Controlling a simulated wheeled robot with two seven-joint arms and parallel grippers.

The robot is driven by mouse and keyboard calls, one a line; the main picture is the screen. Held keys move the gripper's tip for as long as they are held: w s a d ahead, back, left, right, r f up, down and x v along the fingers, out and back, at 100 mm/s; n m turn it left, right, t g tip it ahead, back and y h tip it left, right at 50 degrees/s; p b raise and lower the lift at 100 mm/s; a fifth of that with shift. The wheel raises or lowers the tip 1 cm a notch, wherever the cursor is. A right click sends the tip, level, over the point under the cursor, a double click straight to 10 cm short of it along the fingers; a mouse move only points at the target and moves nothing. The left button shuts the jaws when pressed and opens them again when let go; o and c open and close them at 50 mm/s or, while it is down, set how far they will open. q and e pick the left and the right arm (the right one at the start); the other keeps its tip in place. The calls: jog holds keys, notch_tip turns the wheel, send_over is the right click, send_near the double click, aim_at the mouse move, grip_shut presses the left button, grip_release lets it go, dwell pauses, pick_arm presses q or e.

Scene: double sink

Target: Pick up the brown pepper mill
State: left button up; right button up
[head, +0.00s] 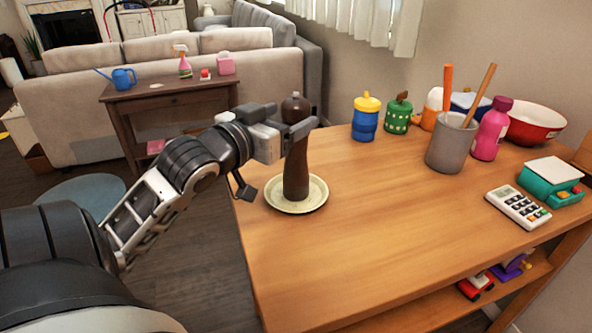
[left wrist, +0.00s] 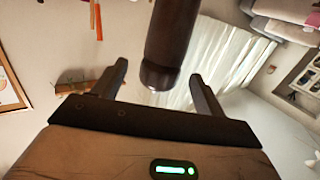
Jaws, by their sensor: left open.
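The brown pepper mill (head: 297,172) stands upright on a pale round plate (head: 316,204) at the near left of the wooden table. My left gripper (head: 294,134) is at the upper part of the mill, below its rounded top. One finger passes in front of the mill in the head view. In the left wrist view the dark mill (left wrist: 174,38) shows between the two spread fingers of the left gripper (left wrist: 159,72). The jaws are open, and I cannot tell whether a finger touches the mill. My right gripper is in neither view.
On the wooden table (head: 370,230), a blue and yellow jar (head: 366,118), a green jar (head: 398,115), a grey utensil cup (head: 452,145) and a pink bottle (head: 491,130) stand behind and right. A calculator-like device (head: 517,207) lies at the right. The table's middle is clear.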

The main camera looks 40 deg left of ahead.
pick_arm(q)
jog(key=w, duration=0.5)
jog(key=shift+w+a+p, duration=0.1)
jog(key=shift+a+p, duration=0.2)
jog(key=shift+a, duration=0.05)
jog(key=shift+c, duration=0.3)
jog(key=c, duration=1.5)
